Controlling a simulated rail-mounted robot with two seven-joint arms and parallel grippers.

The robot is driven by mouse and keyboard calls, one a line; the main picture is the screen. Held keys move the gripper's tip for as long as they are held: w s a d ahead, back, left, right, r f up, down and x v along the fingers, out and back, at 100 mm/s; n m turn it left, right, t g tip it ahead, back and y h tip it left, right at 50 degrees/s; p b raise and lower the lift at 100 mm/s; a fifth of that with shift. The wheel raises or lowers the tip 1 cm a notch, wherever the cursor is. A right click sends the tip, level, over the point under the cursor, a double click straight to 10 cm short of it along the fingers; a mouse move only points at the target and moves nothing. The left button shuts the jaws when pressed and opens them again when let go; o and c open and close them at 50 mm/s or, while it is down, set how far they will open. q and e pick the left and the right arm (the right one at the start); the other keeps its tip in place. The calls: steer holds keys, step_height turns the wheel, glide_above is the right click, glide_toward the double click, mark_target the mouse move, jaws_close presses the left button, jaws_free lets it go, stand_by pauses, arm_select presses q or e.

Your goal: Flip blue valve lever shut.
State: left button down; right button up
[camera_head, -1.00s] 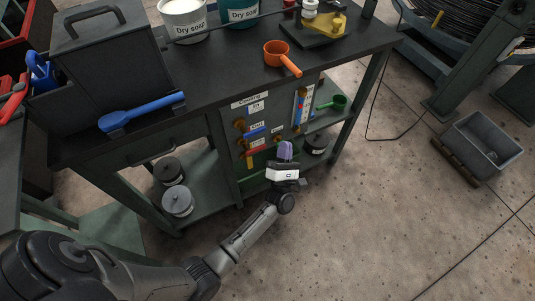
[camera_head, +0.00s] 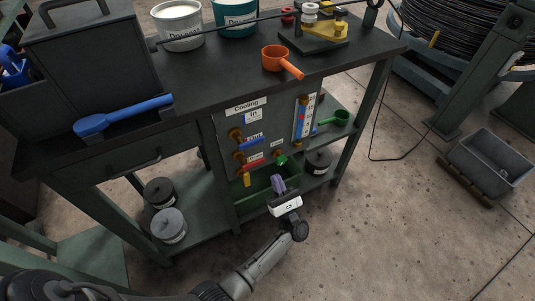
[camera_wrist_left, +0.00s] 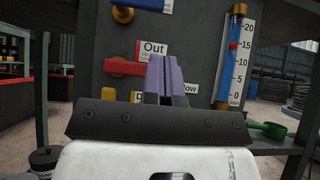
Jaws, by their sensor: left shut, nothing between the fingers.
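The blue valve lever (camera_head: 250,142) is on the front panel of the workbench, below the "In" label. It points to the right from its brass valve body (camera_head: 235,134), roughly level. In the left wrist view, part of the blue lever (camera_wrist_left: 146,4) shows at the top edge. My left gripper (camera_head: 279,184), with purple fingers, is shut and empty in front of the panel, below and right of the blue lever and apart from it. In the left wrist view, the fingertips (camera_wrist_left: 163,72) cover part of the panel by the "Out" label. My right gripper is not in view.
A red lever (camera_head: 254,164) and a yellow lever (camera_head: 247,179) sit below the blue one. A gauge (camera_head: 303,118) stands to their right. A green tray (camera_head: 254,192) lies under the panel. An orange scoop (camera_head: 276,58) lies on the bench top.

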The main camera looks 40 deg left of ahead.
arm_select(q)
steer(key=x, duration=1)
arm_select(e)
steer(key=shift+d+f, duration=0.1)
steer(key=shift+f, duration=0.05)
